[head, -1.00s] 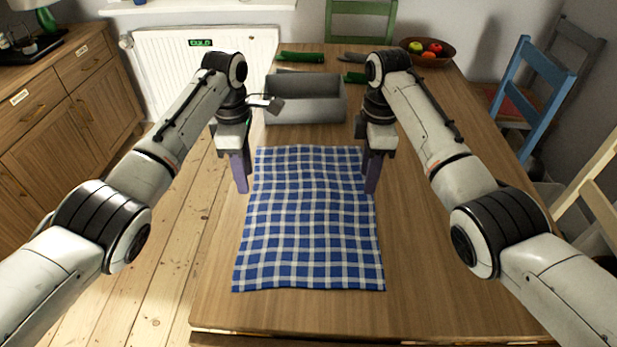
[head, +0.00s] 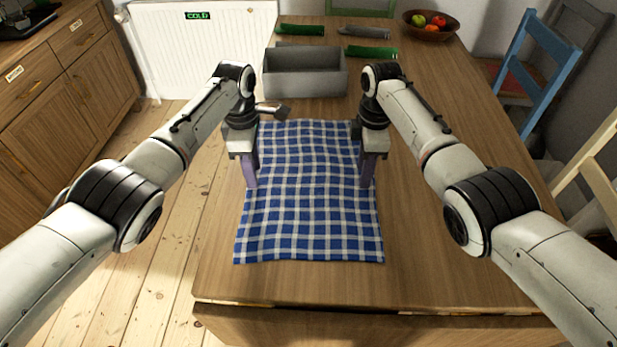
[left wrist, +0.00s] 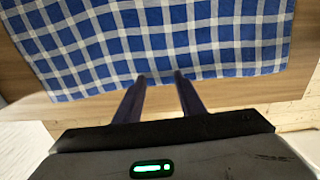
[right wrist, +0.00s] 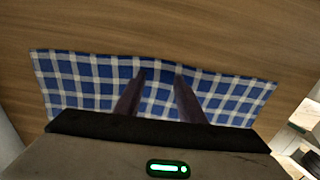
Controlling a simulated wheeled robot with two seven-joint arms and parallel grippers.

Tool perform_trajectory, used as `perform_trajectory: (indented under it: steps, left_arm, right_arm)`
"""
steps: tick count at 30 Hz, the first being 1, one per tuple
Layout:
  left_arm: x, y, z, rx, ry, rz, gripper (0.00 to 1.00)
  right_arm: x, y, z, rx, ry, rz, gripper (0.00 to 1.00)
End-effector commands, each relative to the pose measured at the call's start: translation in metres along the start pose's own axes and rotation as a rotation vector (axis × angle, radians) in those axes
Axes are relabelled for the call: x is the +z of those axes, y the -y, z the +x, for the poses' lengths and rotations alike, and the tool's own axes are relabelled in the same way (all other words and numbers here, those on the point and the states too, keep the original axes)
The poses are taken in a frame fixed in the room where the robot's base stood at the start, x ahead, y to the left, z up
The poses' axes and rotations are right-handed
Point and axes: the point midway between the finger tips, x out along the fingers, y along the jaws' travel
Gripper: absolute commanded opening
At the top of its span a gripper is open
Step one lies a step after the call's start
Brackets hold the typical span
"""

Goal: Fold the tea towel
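The blue-and-white checked tea towel (head: 310,205) lies spread out on the wooden table, slightly rippled toward its far end. My left gripper (head: 251,186) is at the towel's left edge, pointing down. In the left wrist view its two fingers (left wrist: 160,78) are apart, with their tips over the towel's edge. My right gripper (head: 366,186) is at the towel's right edge, about level with the left one. In the right wrist view its fingers (right wrist: 160,76) are apart over the towel (right wrist: 90,80). I cannot tell whether the tips touch the cloth.
A grey open box (head: 305,82) stands beyond the towel. Folded green cloths (head: 371,52) and a bowl of fruit (head: 431,26) are at the table's far end. Bare table (head: 440,240) lies right of the towel. A blue chair (head: 535,75) stands at the right.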

Motion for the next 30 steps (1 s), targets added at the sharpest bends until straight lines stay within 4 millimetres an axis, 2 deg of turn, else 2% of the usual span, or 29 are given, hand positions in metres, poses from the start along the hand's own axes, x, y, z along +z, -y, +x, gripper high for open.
perform_trajectory:
  steps: [6,18,30]
  left_arm:
    - [0.0,-0.0001,0.0032,0.0,0.0,0.0,0.34]
    - [-0.0005,0.0004,0.0032,-0.001,-0.001,-0.001,0.01]
    - [-0.0007,0.0006,0.003,-0.002,-0.001,-0.001,0.0]
  right_arm:
    - [-0.0001,-0.0002,0.0031,0.0,0.0,0.0,0.34]
    - [0.0003,0.0002,0.003,-0.001,0.0,0.001,0.01]
    - [0.0005,0.0004,0.0028,-0.002,0.0,0.001,0.0]
